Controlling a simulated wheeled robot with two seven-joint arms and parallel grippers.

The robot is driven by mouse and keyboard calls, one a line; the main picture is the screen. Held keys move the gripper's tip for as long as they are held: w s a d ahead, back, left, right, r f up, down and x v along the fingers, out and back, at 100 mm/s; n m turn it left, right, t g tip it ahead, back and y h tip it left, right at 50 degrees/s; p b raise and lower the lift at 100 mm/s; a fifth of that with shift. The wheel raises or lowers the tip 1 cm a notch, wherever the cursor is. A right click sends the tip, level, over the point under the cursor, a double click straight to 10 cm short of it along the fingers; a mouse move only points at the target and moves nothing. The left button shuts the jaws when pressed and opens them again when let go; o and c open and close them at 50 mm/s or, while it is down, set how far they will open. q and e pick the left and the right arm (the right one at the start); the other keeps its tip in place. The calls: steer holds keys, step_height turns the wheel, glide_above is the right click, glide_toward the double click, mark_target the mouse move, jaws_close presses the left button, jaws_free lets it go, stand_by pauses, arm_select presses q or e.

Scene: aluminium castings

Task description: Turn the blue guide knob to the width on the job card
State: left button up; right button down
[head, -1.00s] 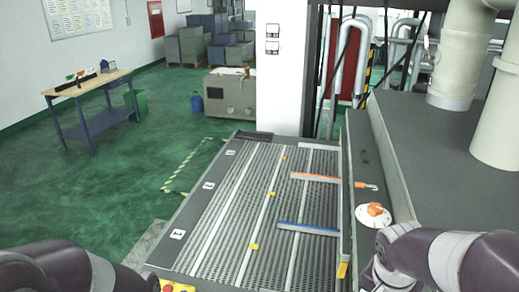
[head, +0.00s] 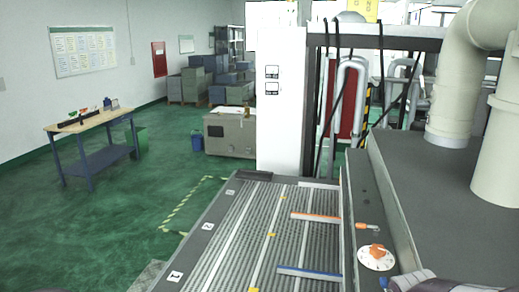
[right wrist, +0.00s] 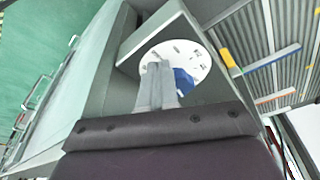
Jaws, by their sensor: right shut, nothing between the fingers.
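The blue guide knob (right wrist: 183,80) sits on a white round dial (right wrist: 197,62) with dark marks in the right wrist view. My right gripper (right wrist: 158,68) is shut with nothing between its fingers, in front of the dial and beside the knob, covering part of both. I cannot tell whether it touches the knob. The knob's pointing direction is unclear. I cannot make out which paper is the job card.
An orange knob (head: 377,251) on its own white dial stands beside the bed, near an orange guide bar (head: 315,217). Number plates (head: 175,277) line the bed's left edge. A grey housing with pipes (head: 455,85) stands at right.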

steer(key=shift+s, duration=0.2)
steer(key=shift+s+a, duration=0.1)
step_height(320, 180, up, 6)
steer(key=p, duration=0.4)
steer(key=shift+p, duration=0.4)
